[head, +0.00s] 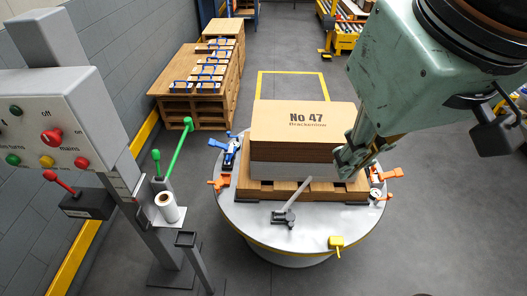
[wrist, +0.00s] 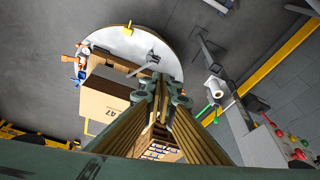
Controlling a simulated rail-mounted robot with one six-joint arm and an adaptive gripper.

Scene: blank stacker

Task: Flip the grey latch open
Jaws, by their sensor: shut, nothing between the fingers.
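The grey latch (head: 285,215) sits on the near part of the round table top (head: 240,218), in front of the pallet. Its light grey handle slants up to the right. In the wrist view the grey latch (wrist: 152,57) shows small, just beyond the fingertips. My gripper (head: 347,163) is shut and empty. In the head view it overlaps the right side of the carton and is up and to the right of the latch, apart from it. The shut fingers (wrist: 162,82) point towards the table in the wrist view.
A carton (head: 290,125) marked No 47 stands on a wooden pallet (head: 258,189) on the table. Blue (head: 229,150), orange (head: 219,183) and yellow (head: 337,242) fittings line the rim. A control panel (head: 50,130) and a green lever (head: 180,145) stand at left.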

